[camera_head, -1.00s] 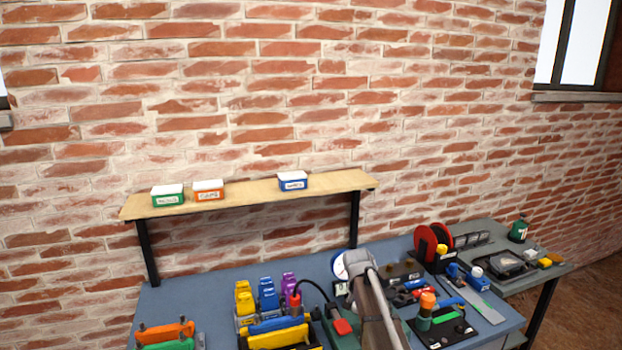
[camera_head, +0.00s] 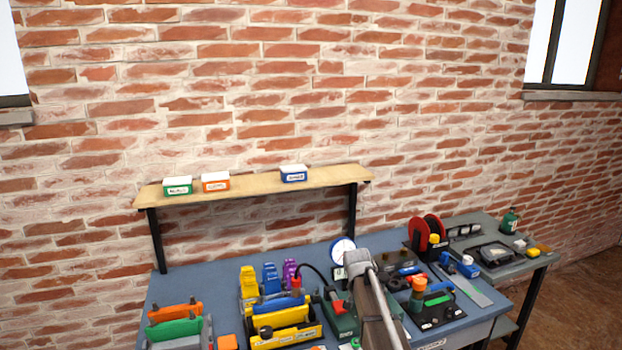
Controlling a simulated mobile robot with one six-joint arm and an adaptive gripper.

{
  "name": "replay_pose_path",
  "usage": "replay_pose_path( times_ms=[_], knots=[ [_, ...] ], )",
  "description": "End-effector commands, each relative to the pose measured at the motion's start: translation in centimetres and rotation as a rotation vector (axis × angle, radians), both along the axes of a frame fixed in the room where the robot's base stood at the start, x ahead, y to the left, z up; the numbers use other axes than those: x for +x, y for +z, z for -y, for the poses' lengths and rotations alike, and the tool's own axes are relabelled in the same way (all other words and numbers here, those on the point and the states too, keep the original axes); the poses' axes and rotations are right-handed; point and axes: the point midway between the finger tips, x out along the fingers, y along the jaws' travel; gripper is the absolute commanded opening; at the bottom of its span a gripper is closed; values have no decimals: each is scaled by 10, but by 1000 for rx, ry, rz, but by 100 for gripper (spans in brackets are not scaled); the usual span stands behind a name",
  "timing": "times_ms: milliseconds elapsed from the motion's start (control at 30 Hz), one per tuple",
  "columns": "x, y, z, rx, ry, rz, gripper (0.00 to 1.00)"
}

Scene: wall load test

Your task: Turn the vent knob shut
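I cannot tell which part is the vent knob. A round white-faced gauge (camera_head: 342,249) stands on the blue-grey workbench (camera_head: 205,277), just behind my arm. A green device with a red part (camera_head: 338,304) sits left of my arm, joined to a black hose. An orange-capped fixture (camera_head: 418,285) stands on a dark base to the right of my arm. My grey arm link rises from the bottom edge and covers part of the bench. My gripper does not show.
Yellow, blue and purple clamps (camera_head: 270,277) and a yellow tray (camera_head: 284,338) crowd the bench's middle. A red reel (camera_head: 418,232) stands right. A side table (camera_head: 519,262) adjoins.

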Motion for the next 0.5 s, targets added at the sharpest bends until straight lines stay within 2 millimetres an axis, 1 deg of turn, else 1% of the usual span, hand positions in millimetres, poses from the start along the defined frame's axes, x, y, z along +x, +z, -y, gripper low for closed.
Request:
replay_pose_path(
  times_ms=[167, 433, 500],
  knots=[
    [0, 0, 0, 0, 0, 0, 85],
    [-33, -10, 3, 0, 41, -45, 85],
    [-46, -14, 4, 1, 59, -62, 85]
  ],
)
